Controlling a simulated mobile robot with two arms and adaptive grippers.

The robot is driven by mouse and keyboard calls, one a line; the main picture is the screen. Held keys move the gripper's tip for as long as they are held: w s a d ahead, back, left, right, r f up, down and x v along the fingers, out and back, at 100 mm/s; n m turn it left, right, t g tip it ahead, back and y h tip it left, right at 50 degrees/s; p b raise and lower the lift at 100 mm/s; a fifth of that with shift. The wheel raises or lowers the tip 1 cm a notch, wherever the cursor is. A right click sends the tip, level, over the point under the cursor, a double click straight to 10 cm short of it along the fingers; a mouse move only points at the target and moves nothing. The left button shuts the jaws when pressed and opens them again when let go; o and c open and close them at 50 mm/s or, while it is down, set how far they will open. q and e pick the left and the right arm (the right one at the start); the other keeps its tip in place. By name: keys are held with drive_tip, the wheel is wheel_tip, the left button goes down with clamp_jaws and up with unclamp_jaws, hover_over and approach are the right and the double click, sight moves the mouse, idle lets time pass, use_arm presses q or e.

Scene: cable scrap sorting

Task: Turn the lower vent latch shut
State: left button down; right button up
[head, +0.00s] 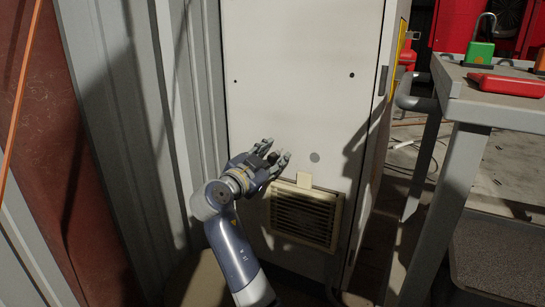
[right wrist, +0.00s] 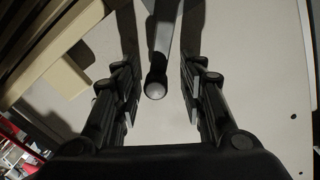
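The vent (head: 303,216) is a cream louvred grille low on a pale cabinet door. A cream tab (head: 304,180) stands at its top edge. That tab also shows in the right wrist view (right wrist: 66,80), left of the fingers. My right gripper (head: 279,157) is just above and left of the vent, near the door. In the right wrist view its fingers (right wrist: 157,98) are apart. A dark bar with a pale round end (right wrist: 156,88) shows between them, with no finger seen touching it. I cannot tell whether this is the latch. My left gripper is not in view.
The cabinet door (head: 300,80) is flat, with a grey round spot (head: 315,157) above the vent. Corrugated metal (head: 135,130) stands close on the left. A grey workbench (head: 480,105) with a red case (head: 507,85) stands right of the cabinet.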

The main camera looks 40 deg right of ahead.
drive_tip(key=v, duration=1.2)
